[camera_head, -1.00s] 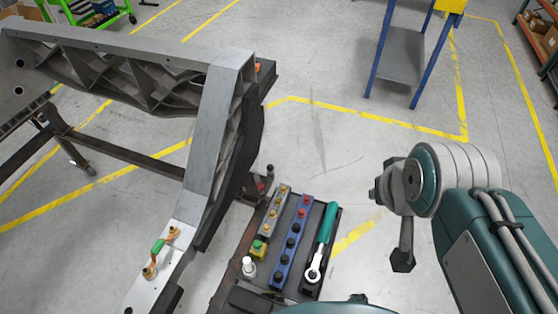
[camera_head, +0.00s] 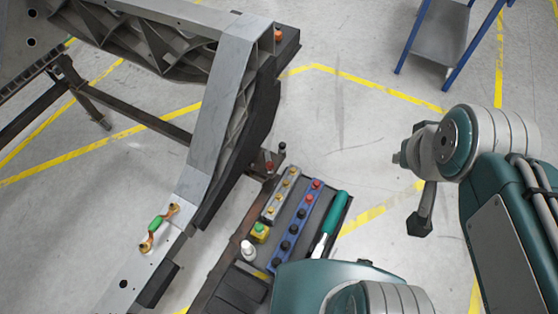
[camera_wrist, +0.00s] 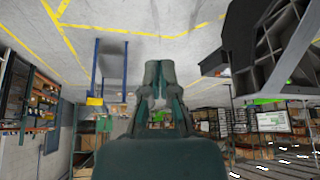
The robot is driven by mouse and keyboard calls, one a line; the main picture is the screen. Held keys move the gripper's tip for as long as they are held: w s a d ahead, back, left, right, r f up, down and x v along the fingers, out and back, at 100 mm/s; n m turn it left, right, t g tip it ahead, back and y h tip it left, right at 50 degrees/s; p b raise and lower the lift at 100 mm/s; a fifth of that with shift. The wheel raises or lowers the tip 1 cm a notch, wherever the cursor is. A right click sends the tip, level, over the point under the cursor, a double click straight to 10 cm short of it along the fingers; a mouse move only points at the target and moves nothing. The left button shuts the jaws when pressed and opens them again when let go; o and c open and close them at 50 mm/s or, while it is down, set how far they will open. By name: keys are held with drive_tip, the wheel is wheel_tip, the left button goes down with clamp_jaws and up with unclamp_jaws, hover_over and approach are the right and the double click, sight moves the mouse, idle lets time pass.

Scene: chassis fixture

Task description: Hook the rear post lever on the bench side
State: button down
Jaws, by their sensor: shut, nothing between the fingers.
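The grey chassis frame (camera_head: 222,95) fills the left of the head view, with a post bending toward me. A green handle with orange ends (camera_head: 155,223) sits on its pale near plate. Two small knobs, one red (camera_head: 269,165) and one dark (camera_head: 282,147), stand beside the post, close to the bench (camera_head: 215,283). An orange piece (camera_head: 278,35) sits at the far corner. I cannot tell which is the rear post lever. My gripper (camera_wrist: 159,72) is shut and empty in the wrist view, pointing over open floor, apart from the frame.
The bench carries a blue button strip (camera_head: 296,228), a yellow-green button box (camera_head: 260,232), a white knob (camera_head: 247,250) and a teal-handled tool (camera_head: 334,215), partly hidden by my body. A blue-legged stand (camera_head: 440,35) is at the back right. Floor between is clear.

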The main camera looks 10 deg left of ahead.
drive_tip(key=w+a+f+m+g+y, duration=0.2)
drive_tip(key=w+a+f+m, duration=0.3)
drive_tip(key=w, duration=0.4)
drive_tip(key=w+a+f+m+g+y, duration=0.2)
drive_tip(key=w+a+f, duration=0.1)
drive_tip(key=w+f, duration=0.4)
drive_tip(key=w+a+f+m+g+y, duration=0.1)
drive_tip(key=w+a+f+m, duration=0.1)
drive_tip(key=f, duration=0.6)
drive_tip(key=w+a+f+m+y, duration=0.1)
drive_tip(key=w+f+m, duration=0.3)
drive_tip(key=f, duration=0.4)
drive_tip(key=w+a+f+m+g, duration=0.1)
drive_tip(key=w+a+f+m, duration=0.2)
drive_tip(key=f, duration=0.5)
drive_tip(key=shift+f+g+y, duration=0.3)
drive_tip(key=shift+f+y, duration=0.05)
drive_tip(key=shift+y, duration=0.05)
drive_tip(key=shift+a+f, duration=0.1)
